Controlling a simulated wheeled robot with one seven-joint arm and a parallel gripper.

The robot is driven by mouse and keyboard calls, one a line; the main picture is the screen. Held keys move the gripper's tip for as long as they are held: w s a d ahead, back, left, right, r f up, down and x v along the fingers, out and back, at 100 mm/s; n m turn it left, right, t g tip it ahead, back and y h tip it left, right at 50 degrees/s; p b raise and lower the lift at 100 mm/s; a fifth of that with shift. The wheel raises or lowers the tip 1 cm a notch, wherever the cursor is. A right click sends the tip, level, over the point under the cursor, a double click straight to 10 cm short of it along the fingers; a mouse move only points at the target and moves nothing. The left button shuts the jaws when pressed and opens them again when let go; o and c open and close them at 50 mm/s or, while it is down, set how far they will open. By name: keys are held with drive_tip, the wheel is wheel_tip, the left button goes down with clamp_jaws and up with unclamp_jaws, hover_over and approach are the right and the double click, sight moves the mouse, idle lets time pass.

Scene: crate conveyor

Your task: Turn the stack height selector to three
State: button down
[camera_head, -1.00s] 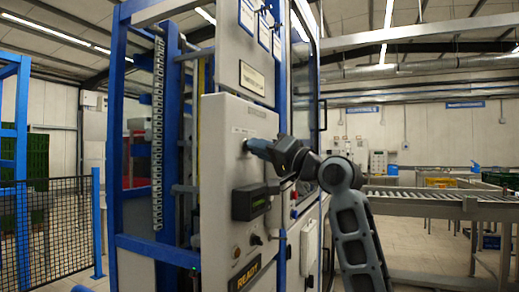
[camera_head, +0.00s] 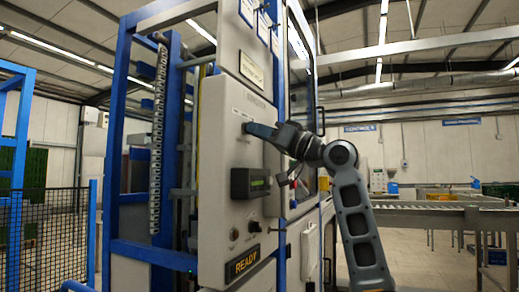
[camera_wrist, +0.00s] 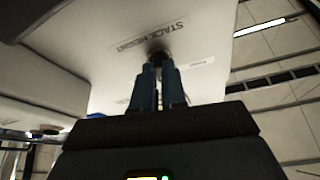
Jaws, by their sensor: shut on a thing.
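The stack height selector is a small dark knob (camera_wrist: 157,57) on the light grey control panel (camera_head: 215,130), under a "STACK HEIGHT" label (camera_wrist: 150,36) in the wrist view. My gripper (camera_head: 250,128) reaches in from the right and is shut on the knob. In the wrist view my two blue-grey fingers (camera_wrist: 158,72) close around it and hide most of it. I cannot read which number the knob points to.
Below the knob, a dark display box (camera_head: 250,182) sticks out from the panel, with small knobs (camera_head: 254,227) and a "READY" sign (camera_head: 242,263) lower down. A roller conveyor (camera_head: 430,213) stands to the right. A black mesh fence (camera_head: 45,240) stands at the left.

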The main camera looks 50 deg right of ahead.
drive_tip(key=shift+w+n+y+b, duration=0.2)
drive_tip(key=shift+n+y+b, duration=0.6)
drive_tip(key=shift+n+b, duration=0.65)
drive_tip(key=shift+r+n+g, duration=0.1)
drive_tip(key=shift+n+g, duration=0.2)
drive_tip(key=shift+n, duration=0.15)
drive_tip(key=c, duration=1.3)
unclamp_jaws()
drive_tip(key=shift+o, duration=0.6)
drive_tip(key=v, duration=0.7)
drive_tip(key=shift+s+d+f, duration=0.15)
drive_tip(key=shift+s+f, duration=0.15)
drive_tip(key=shift+f, duration=0.05)
drive_tip(key=shift+s+d, duration=0.1)
